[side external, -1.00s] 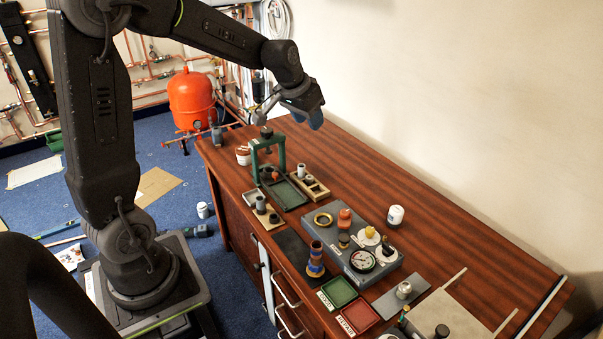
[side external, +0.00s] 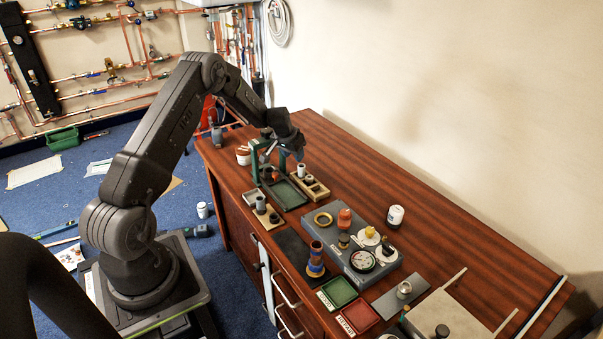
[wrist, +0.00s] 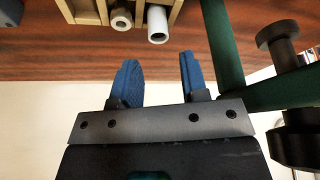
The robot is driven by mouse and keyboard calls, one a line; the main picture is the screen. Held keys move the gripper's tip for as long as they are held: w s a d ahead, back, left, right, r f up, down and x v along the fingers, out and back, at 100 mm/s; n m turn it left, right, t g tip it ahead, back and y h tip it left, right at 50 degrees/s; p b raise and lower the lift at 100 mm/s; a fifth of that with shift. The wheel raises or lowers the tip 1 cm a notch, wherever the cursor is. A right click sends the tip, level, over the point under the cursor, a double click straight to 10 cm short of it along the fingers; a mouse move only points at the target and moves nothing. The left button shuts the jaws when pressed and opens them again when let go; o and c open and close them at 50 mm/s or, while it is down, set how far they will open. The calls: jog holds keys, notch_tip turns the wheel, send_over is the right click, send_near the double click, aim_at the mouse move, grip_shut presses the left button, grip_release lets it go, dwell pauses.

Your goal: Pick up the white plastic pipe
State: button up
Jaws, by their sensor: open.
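The white plastic pipe (side external: 301,170) is a short tube standing in a pale wooden holder (side external: 321,193) on the bench. In the wrist view the pipe (wrist: 157,26) shows its open end at the top, just beyond the fingertips and roughly in line with the gap between them. My gripper (wrist: 158,60) has blue fingers, spread apart with nothing between them. In the side view my gripper (side external: 291,158) hangs close above the pipe, beside the green press. The pipe's lower part is partly hidden by the holder.
A green press frame (wrist: 226,60) stands very close to the right finger, with a dark screw knob (wrist: 277,38). Another, darker-rimmed pipe (wrist: 121,18) stands left of the white one in the holder. A green tray (side external: 285,195) lies nearby.

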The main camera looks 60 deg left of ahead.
aim_at(301, 168)
jog(key=x, duration=0.8)
jog(key=shift+w+d, duration=0.15)
jog(key=shift+w, duration=0.05)
jog(key=shift+r, duration=0.1)
jog(key=c, duration=0.7)
